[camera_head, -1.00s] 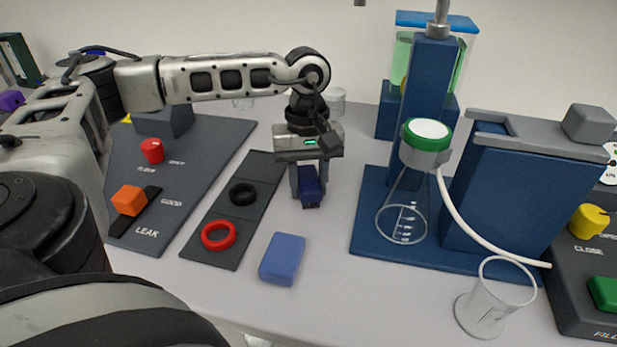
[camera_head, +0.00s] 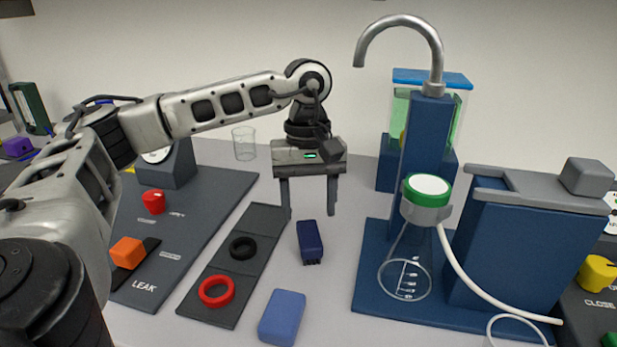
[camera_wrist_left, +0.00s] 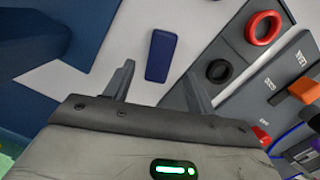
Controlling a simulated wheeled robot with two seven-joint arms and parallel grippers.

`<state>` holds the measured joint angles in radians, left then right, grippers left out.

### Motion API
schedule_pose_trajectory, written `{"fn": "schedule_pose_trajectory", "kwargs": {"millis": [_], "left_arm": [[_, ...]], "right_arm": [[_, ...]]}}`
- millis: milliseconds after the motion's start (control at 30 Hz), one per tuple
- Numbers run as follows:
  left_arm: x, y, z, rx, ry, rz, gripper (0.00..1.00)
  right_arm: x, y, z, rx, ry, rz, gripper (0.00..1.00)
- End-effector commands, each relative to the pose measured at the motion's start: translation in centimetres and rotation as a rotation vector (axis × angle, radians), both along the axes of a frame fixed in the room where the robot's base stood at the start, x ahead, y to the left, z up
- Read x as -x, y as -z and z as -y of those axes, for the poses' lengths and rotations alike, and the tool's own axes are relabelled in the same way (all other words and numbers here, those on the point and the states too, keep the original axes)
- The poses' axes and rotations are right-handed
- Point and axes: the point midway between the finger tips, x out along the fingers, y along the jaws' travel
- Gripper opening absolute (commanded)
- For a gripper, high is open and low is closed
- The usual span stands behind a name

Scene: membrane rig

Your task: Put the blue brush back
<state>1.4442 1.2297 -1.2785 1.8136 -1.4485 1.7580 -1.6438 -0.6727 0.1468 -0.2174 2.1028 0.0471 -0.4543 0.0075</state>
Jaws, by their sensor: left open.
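The blue brush (camera_head: 310,241) is a small dark blue block with dark bristles at its near end. It lies on the grey table between the dark ring mat and the blue stand. It also shows in the left wrist view (camera_wrist_left: 160,56), beyond the fingertips. My left gripper (camera_head: 310,215) is open and empty above and behind the brush, its fingers pointing down and apart from it. The same gripper (camera_wrist_left: 158,82) shows at the bottom of the left wrist view. My right gripper is not in view.
A lighter blue block (camera_head: 282,317) lies in front of the brush. The mat (camera_head: 245,266) with a black ring (camera_head: 243,248) and a red ring (camera_head: 216,291) is to the left. A flask (camera_head: 405,270) with a hose stands right. A beaker (camera_head: 244,144) stands behind.

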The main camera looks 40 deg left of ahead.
Motion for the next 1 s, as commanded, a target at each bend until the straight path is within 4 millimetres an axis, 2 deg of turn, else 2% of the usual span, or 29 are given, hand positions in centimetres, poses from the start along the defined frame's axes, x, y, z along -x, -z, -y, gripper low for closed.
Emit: {"fn": "schedule_pose_trajectory", "kwargs": {"millis": [100,200,333,1000], "left_arm": [[-0.3,-2.4,-0.1,0.002,0.001,0.004,0.56],[-0.4,-3.9,-0.3,0.001,0.001,0.002,0.56],[-0.4,-5.0,-0.4,0.001,0.001,0.001,0.56],[-0.4,-5.3,-0.5,-0.001,0.000,-0.001,0.56]], "right_arm": [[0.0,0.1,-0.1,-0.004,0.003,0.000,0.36],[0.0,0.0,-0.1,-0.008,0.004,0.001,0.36],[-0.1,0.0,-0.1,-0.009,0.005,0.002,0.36],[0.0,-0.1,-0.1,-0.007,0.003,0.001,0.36]]}}
